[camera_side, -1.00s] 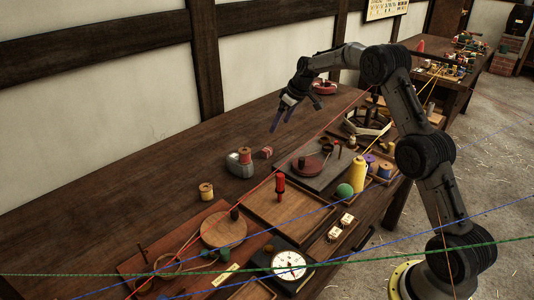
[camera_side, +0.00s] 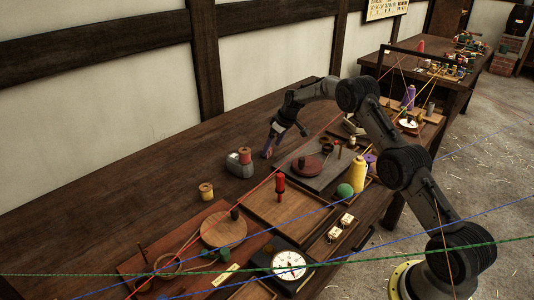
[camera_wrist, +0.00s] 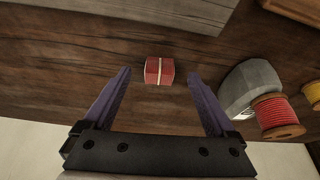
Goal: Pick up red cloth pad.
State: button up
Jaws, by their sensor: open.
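The red cloth pad (camera_wrist: 159,70) is a small red block with a pale band across it, lying on the dark wooden bench. In the wrist view it sits between the tips of my gripper's two purple fingers, with a gap on each side. In the side view my gripper (camera_side: 271,146) points down over the bench at the pad's place, and the fingers largely hide the pad there. My gripper is open and holds nothing. How far the fingertips are above the bench is hard to tell.
A grey weight (camera_side: 238,168) and a red thread spool (camera_side: 245,155) stand close to the left of my gripper. A yellow spool (camera_side: 206,191) is farther left. A dark board (camera_side: 318,176) with a red disc lies to the right. The bench toward the wall is clear.

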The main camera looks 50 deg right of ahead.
jog(key=shift+x, duration=1.35)
jog(key=c, duration=1.4)
